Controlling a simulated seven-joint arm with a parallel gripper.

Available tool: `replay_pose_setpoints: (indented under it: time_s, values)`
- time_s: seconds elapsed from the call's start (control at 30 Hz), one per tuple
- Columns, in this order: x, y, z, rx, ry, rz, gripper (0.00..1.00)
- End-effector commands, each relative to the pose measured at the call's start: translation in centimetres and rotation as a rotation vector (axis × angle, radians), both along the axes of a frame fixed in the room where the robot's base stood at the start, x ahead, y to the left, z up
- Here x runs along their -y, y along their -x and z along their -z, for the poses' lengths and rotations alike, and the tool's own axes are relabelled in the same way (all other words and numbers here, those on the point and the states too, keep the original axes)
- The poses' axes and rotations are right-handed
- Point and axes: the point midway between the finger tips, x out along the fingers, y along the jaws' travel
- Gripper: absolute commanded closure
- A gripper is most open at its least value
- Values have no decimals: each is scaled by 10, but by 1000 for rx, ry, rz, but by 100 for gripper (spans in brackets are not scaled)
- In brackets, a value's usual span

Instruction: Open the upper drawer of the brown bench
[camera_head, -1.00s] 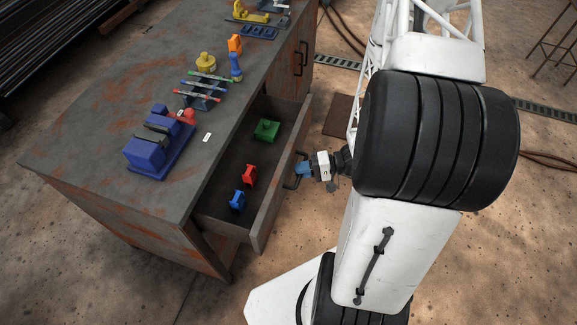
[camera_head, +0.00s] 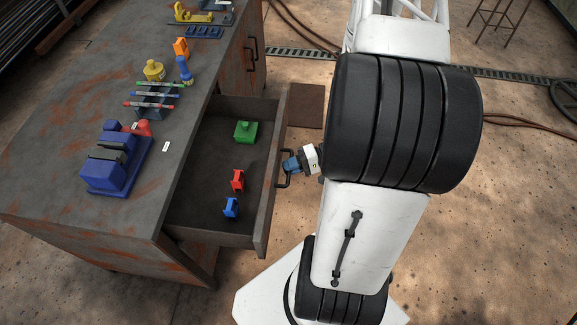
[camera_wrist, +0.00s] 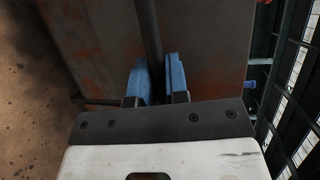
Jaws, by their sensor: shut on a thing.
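The brown bench (camera_head: 60,150) stands at the left in the head view, with rust patches on its grey-brown top. Its upper drawer (camera_head: 205,170) is pulled well out to the right. A green block (camera_head: 245,131), a red piece (camera_head: 238,180) and a blue piece (camera_head: 231,207) sit inside the drawer. The dark bar handle (camera_head: 285,170) is on the drawer front. My gripper (camera_head: 291,166) is shut on this handle. In the wrist view, the blue fingers of my gripper (camera_wrist: 161,80) flank the dark handle bar (camera_wrist: 149,30) in front of the rusty drawer front (camera_wrist: 95,45).
The bench top holds a blue vise-like device (camera_head: 112,172), a rack of coloured rods (camera_head: 153,97), a yellow piece (camera_head: 153,70) and an orange-and-blue tool (camera_head: 183,62). A floor drain and hoses lie behind.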

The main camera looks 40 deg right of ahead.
Motion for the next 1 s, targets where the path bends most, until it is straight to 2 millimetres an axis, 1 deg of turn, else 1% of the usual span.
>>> replay_pose_setpoints:
  time_s: [0.07,0.1,0.23,0.67,0.87,1.0]
  values:
    - [0,0,0,1,0,0,100]
    - [0,-1,0,1,0,0,81]
    - [0,0,0,0,0,0,61]
    - [2,0,-1,0,0,1,61]
    - [11,4,-2,0,0,2,61]
    - [22,8,-4,0,0,3,61]
